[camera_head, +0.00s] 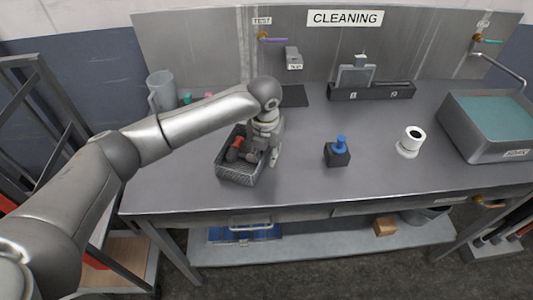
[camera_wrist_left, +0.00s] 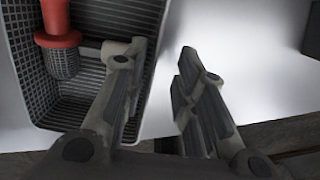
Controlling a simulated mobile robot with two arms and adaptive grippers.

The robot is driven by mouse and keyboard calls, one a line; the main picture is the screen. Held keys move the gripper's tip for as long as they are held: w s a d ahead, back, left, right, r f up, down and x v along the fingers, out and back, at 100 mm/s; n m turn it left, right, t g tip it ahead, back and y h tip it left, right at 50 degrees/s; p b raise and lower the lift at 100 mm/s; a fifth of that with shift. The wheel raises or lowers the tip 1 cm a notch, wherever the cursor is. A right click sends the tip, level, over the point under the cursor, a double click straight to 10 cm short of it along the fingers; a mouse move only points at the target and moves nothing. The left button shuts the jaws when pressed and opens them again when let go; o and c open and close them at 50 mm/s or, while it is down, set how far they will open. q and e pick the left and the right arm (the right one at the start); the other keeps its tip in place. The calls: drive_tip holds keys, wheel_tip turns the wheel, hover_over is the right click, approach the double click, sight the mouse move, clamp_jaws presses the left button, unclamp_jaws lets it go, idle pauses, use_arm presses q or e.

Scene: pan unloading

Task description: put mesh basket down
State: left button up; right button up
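The mesh basket (camera_head: 240,178) stands on the grey worktop, left of its middle, and looks upright. Inside it lies a red-topped part (camera_head: 237,143); this part also shows in the left wrist view (camera_wrist_left: 58,40). My left gripper (camera_head: 268,153) is low at the basket's right side. In the left wrist view the gripper (camera_wrist_left: 158,62) is open, with one finger over the inside of the basket (camera_wrist_left: 112,20) and the other outside its wall. A gap shows between the fingers and the wall. My right gripper is in neither view.
A black block with a blue-topped part (camera_head: 340,144) stands right of the basket, then a white cylinder (camera_head: 410,142). A grey sink bin (camera_head: 490,150) is at the far right. A clear container (camera_head: 161,92) stands at the back left. The worktop between block and basket is clear.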

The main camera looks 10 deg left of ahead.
use_arm(q)
wheel_tip(320, 180, up, 12)
drive_tip(key=s+b, duration=0.1)
drive_tip(key=shift+s+f+b, duration=0.2)
drive_tip(key=shift+f+b, duration=0.05)
drive_tip(key=shift+b, duration=0.05)
drive_tip(key=shift+f, duration=0.1)
